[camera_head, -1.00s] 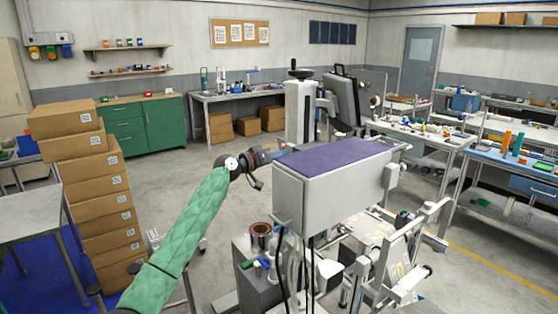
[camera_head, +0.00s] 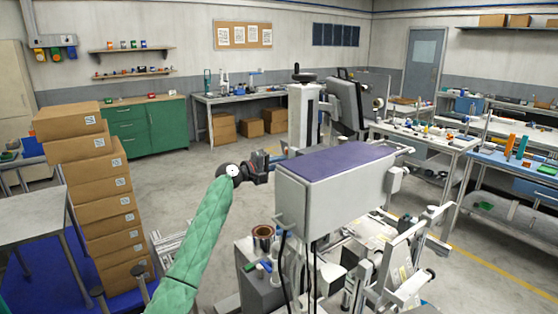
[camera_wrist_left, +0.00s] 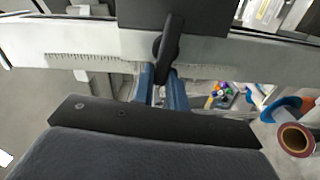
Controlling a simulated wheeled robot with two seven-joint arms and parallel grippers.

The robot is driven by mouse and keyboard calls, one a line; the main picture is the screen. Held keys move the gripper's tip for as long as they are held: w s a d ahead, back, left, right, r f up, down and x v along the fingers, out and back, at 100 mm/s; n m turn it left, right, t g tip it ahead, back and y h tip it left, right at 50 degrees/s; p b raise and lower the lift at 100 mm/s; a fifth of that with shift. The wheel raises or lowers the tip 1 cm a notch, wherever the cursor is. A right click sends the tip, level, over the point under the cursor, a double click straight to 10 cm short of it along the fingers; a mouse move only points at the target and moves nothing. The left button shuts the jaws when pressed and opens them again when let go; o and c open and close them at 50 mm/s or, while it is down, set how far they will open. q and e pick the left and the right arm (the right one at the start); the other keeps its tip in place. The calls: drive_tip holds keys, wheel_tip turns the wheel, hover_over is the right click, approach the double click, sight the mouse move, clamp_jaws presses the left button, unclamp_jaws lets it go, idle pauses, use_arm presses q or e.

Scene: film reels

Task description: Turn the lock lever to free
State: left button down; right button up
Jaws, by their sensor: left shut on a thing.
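The lock lever (camera_wrist_left: 169,38) is a dark, narrow handle in the left wrist view, in front of a dark block on a pale bar with ruler-like marks. It points down and slightly left in that picture. My left gripper (camera_wrist_left: 162,72) has its two blue fingers shut on the lever's lower end. In the head view my left gripper (camera_head: 264,166) is small and dark, just left of the grey machine box with a purple top (camera_head: 335,160). The lever cannot be made out in the head view. My right gripper is not in view.
A copper-coloured roll (camera_head: 263,232) stands on a grey cabinet below the gripper; a similar roll (camera_wrist_left: 294,139) shows in the wrist view. Stacked cardboard boxes (camera_head: 105,205) stand at left. Floor behind the arm is clear.

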use_arm(q)
drive_tip(key=shift+f+n, duration=0.25)
drive_tip(key=shift+n, duration=0.65)
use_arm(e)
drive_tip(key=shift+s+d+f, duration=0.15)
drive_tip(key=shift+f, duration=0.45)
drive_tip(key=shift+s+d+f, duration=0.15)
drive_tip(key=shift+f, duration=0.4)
use_arm(q)
drive_tip(key=c, duration=1.4)
unclamp_jaws()
drive_tip(key=shift+a, duration=0.1)
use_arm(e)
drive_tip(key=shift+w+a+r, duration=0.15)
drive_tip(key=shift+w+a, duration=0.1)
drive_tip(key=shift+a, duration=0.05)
use_arm(q)
drive_tip(key=b+v, duration=0.2)
drive_tip(key=v, duration=0.5)
drive_tip(key=shift+s+a, duration=0.2)
drive_tip(key=shift+a, duration=0.1)
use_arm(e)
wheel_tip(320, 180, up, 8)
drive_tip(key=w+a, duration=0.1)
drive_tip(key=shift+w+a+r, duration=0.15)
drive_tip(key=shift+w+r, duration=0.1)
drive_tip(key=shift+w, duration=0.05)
